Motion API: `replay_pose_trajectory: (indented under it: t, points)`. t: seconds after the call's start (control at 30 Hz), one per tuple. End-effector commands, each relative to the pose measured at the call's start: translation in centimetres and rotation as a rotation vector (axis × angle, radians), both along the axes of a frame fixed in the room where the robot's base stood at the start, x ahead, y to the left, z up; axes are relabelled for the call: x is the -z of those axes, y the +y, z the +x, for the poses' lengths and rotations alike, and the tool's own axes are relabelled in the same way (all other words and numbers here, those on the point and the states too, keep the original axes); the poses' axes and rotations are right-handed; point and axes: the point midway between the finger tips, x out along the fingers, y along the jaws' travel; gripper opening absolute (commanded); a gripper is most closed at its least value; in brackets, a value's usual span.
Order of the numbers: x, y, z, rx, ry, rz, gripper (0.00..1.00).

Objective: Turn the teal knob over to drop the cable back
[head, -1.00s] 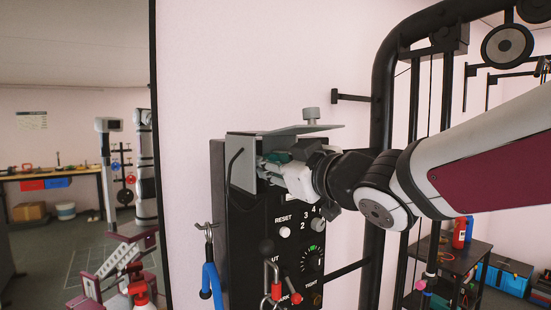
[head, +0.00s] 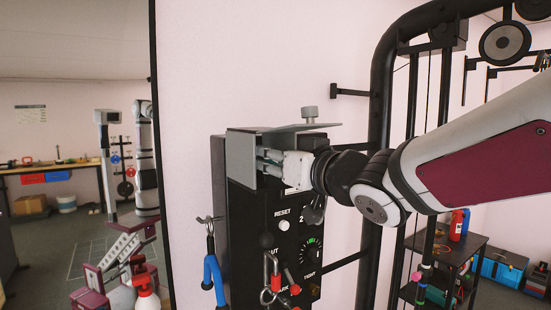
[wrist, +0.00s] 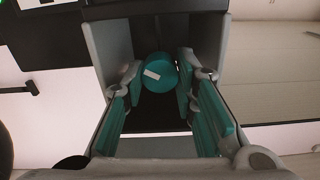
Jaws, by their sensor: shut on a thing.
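The teal knob (wrist: 160,72) is a round cylinder with a short white mark on its face. It sits between grey guard walls in the wrist view. My gripper (wrist: 161,80) has its teal-padded fingers on either side of the knob and is shut on it. In the head view my gripper (head: 272,160) reaches in from the right under the grey top plate (head: 290,129) of the black control box (head: 250,215). The knob is hidden there by the side plate and my fingers. I cannot pick out the cable with certainty.
Below my gripper the box has a white RESET button (head: 284,225) and a dial (head: 310,252). Blue-handled (head: 214,275) and red-tipped (head: 271,285) hanging items are at its lower front. A black frame (head: 378,130) stands at right. A mirror (head: 80,150) fills the left.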

Motion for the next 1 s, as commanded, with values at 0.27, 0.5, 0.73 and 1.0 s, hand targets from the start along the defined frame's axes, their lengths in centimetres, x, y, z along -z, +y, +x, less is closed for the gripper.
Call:
replay_pose_trajectory:
  t: [0.27,0.5,0.73,1.0]
  points:
    - [0.14,0.02,0.0,0.0,0.003,-0.001,0.0]
    - [0.09,0.02,0.0,0.0,0.002,-0.001,0.46]
    - [0.0,0.03,-0.01,-0.001,0.0,0.0,0.46]
    - [-0.04,0.04,0.01,-0.001,-0.034,-0.046,0.46]
